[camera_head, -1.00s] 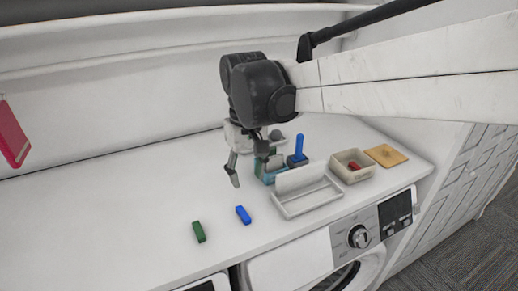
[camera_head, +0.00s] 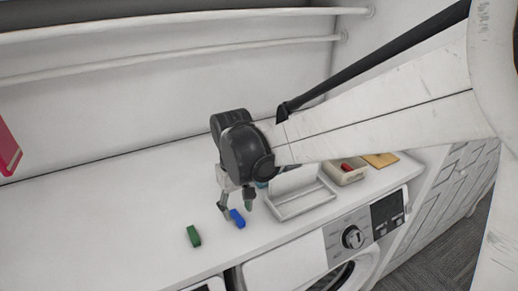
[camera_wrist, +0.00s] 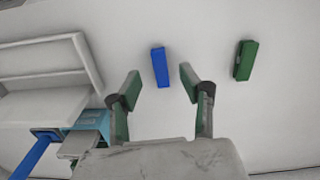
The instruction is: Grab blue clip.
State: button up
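The blue clip (camera_head: 237,218) lies on the white counter, and it also shows in the wrist view (camera_wrist: 160,67), upright in the picture and a little beyond the fingertips. My gripper (camera_head: 236,210) is above the counter with its fingers apart. In the wrist view my gripper (camera_wrist: 160,80) is open and empty, with the clip lined up between the two fingers, nearer neither by much. A small gap in the picture separates the clip from the fingers. The exact height above the counter cannot be told.
A green clip (camera_head: 193,236) lies left of the blue one in the head view. A white tray (camera_head: 305,205) stands to the right, then a bin (camera_head: 343,174) with a red item and a yellow board (camera_head: 380,160). A blue-handled thing (camera_wrist: 38,150) shows lower left in the wrist view.

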aim_at(238, 217)
jog(key=shift+w+a+f, duration=0.1)
jog(key=shift+f, duration=1.65)
jog(key=shift+c, duration=0.3)
jog(key=c, duration=0.8)
